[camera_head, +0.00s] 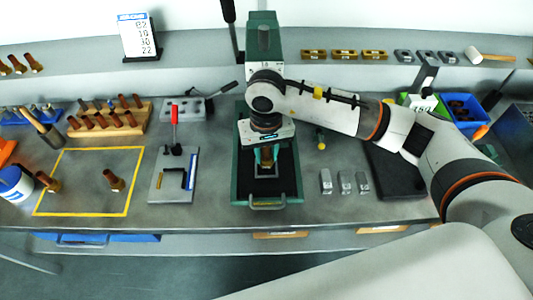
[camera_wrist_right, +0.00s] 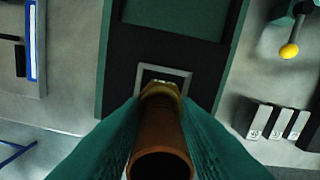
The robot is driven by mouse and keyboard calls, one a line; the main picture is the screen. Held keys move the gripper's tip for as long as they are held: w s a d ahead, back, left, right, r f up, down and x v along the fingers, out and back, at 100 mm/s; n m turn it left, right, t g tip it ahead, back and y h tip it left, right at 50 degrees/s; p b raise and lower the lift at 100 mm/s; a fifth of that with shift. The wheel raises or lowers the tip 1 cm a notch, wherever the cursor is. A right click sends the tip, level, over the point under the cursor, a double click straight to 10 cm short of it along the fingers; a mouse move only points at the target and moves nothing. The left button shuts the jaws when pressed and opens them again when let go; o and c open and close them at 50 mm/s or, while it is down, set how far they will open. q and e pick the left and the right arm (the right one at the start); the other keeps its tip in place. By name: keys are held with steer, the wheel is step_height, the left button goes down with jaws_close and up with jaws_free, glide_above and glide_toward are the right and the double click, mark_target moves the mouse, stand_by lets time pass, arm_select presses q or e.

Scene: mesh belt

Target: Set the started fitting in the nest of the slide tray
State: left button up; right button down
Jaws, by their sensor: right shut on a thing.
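My right gripper (camera_head: 267,157) reaches in over the slide tray (camera_head: 240,190), a dark green tray with a front handle. Its teal fingers are shut on the started fitting, a copper tube (camera_wrist_right: 160,135) with a brass end (camera_wrist_right: 160,90), seen from its open top in the right wrist view. The nest is a grey square frame (camera_wrist_right: 187,77) on the tray's dark plate. The brass end overlaps the middle and near side of the frame in that view. I cannot tell whether it is above the nest or touching it. My left gripper is in neither view.
A green press (camera_head: 262,35) stands behind the tray. A red-handled fixture plate (camera_head: 160,185) is at left, and several small grey blocks (camera_head: 345,182) at right. Two fittings (camera_head: 114,180) stand in and by the yellow-outlined area; a wooden rack (camera_head: 130,120) holds several more.

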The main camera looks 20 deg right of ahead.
step_height(320, 180, down, 2)
steer(key=shift+f, duration=0.35)
steer(key=c, duration=1.1)
jaws_free()
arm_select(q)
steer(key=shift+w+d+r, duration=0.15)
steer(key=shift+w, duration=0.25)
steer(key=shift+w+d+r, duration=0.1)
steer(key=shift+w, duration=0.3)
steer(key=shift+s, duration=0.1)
arm_select(e)
steer(key=shift+r, duration=0.1)
